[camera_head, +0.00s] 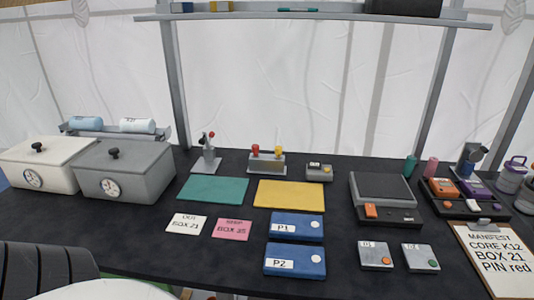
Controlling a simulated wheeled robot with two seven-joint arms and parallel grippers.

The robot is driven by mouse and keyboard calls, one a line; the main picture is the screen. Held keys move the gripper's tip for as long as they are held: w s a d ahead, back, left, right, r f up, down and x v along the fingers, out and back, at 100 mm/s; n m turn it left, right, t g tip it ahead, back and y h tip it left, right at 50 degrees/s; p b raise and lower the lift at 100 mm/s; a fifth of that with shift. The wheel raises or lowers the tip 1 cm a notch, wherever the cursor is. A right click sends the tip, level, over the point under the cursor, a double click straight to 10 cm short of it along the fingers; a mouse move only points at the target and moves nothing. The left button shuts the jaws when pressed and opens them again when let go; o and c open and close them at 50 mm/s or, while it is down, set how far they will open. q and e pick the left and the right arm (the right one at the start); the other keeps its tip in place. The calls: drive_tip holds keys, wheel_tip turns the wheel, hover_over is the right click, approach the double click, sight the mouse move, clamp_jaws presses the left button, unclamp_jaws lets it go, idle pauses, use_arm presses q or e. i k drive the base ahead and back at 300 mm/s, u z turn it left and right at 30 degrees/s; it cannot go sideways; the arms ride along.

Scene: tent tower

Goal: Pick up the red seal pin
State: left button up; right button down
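A red pin (255,150) stands upright in the left part of a small grey holder (266,164) at the back middle of the dark table. A yellow pin (279,151) stands beside it in the same holder. The holder is behind the yellow mat. A clipboard sheet (502,262) at the right reads MANIFEST, CORE K12, BOX 21, PIN red. Neither of my grippers shows in this view.
A metal stand (206,160) with a small red part on top is left of the holder, and a small grey box (319,173) is right of it. Green (213,189) and yellow (290,194) mats lie in front. Lidded boxes (124,172) fill the left.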

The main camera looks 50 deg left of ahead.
sight(255, 148)
drive_tip(key=u, duration=1.55)
